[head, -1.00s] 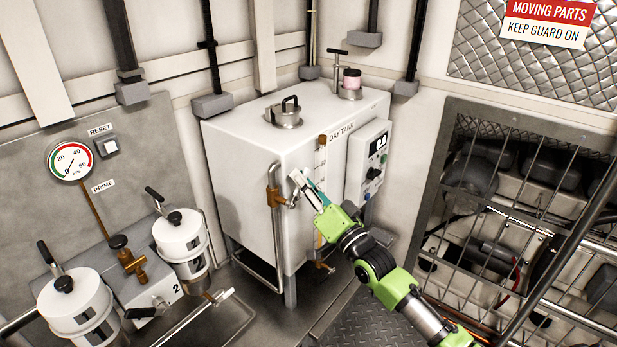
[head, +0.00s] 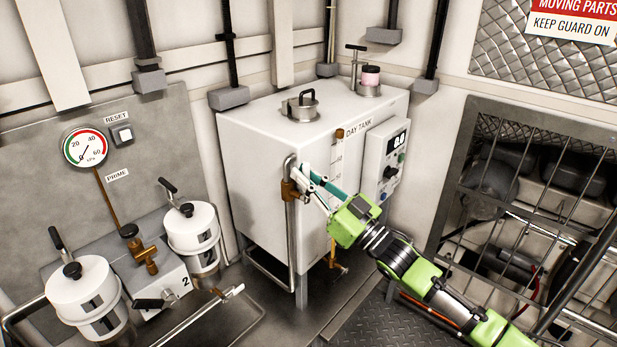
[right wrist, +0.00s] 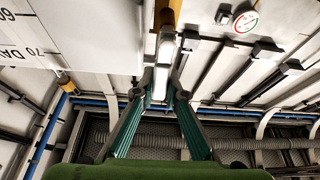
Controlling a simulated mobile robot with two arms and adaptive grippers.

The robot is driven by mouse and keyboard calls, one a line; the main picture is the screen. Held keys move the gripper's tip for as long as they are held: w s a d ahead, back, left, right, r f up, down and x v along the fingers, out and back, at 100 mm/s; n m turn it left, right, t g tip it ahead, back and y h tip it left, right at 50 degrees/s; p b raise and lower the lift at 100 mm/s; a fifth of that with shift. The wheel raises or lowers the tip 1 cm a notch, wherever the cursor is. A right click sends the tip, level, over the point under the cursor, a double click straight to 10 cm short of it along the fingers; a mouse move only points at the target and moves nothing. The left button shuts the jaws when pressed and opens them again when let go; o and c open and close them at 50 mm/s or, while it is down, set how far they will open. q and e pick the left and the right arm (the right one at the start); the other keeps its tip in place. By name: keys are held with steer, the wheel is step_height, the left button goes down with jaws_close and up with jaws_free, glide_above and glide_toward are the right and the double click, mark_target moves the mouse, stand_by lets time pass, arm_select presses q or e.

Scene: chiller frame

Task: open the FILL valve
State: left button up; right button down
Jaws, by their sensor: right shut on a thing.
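The valve I take for the FILL valve is the brass body (head: 289,190) on the metal pipe at the near left edge of the white day tank (head: 262,150); no FILL label is readable. Its pale bar-shaped lever (right wrist: 164,60) shows in the right wrist view, running down from the brass body (right wrist: 168,14). My right gripper (head: 308,185) is at the valve, its arm coming from the lower right. In the right wrist view the green-padded fingers (right wrist: 163,84) are shut on the lever, one each side. The fingers partly hide the lever in the head view. My left gripper is out of view.
A control box (head: 383,160) and a sight gauge (head: 337,165) stand close behind my right gripper. A barred guard (head: 535,215) stands at the right. Two white filter canisters (head: 82,292) (head: 190,228) and a pressure gauge (head: 86,147) are at the left.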

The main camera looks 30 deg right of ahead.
steer(key=shift+a+f+n+y, duration=0.2)
steer(key=shift+a+n+y, duration=0.1)
steer(key=shift+n, duration=0.1)
steer(key=c, duration=2)
jaws_free()
steer(key=shift+s, duration=0.1)
steer(key=shift+a+r, duration=0.1)
steer(key=shift+r, duration=0.05)
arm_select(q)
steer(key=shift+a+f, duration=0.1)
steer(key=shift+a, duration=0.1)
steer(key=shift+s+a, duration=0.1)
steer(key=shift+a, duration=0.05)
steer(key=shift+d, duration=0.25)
arm_select(e)
steer(key=v, duration=1.2)
steer(key=shift+s+r, duration=0.1)
